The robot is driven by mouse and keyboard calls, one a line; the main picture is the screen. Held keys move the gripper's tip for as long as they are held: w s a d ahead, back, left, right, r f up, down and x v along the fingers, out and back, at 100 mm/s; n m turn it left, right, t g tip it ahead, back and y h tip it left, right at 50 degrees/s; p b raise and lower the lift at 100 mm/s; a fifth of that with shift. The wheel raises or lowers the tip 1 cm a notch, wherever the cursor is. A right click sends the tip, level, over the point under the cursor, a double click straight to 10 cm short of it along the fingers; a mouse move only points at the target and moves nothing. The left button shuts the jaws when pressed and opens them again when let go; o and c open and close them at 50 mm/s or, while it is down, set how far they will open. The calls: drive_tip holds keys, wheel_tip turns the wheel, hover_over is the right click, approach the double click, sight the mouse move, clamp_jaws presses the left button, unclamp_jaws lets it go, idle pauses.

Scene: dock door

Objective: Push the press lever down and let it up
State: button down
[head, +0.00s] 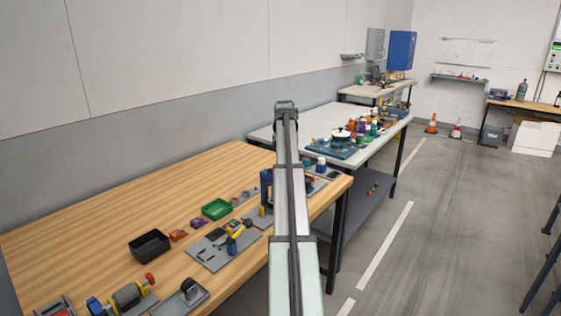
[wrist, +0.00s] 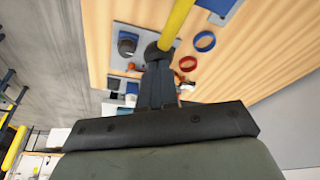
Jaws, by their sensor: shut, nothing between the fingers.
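In the wrist view, a yellow lever (wrist: 178,22) with a dark round knob (wrist: 154,52) at its near end comes in from the top edge. My gripper (wrist: 158,66) is shut and empty, its fingertips at the knob in the picture. I cannot tell whether they touch it. In the head view, a blue upright frame (head: 266,188), which looks like the press, stands on the wooden bench (head: 130,190), partly hidden behind my arm. My gripper and the lever are hidden there.
A green tray (head: 216,209), a black bin (head: 149,246) and a grey plate with a yellow-and-black handle (head: 215,252) stand left of my arm. In the wrist view, a blue ring (wrist: 205,41) and a red ring (wrist: 188,63) lie near the lever. The bench's back-left area is clear.

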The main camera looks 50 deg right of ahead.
drive_tip(key=shift+f, duration=0.95)
idle(0.6)
drive_tip(key=shift+r, duration=0.1)
idle(0.4)
wheel_tip(320, 180, up, 10)
idle(1.5)
idle(0.5)
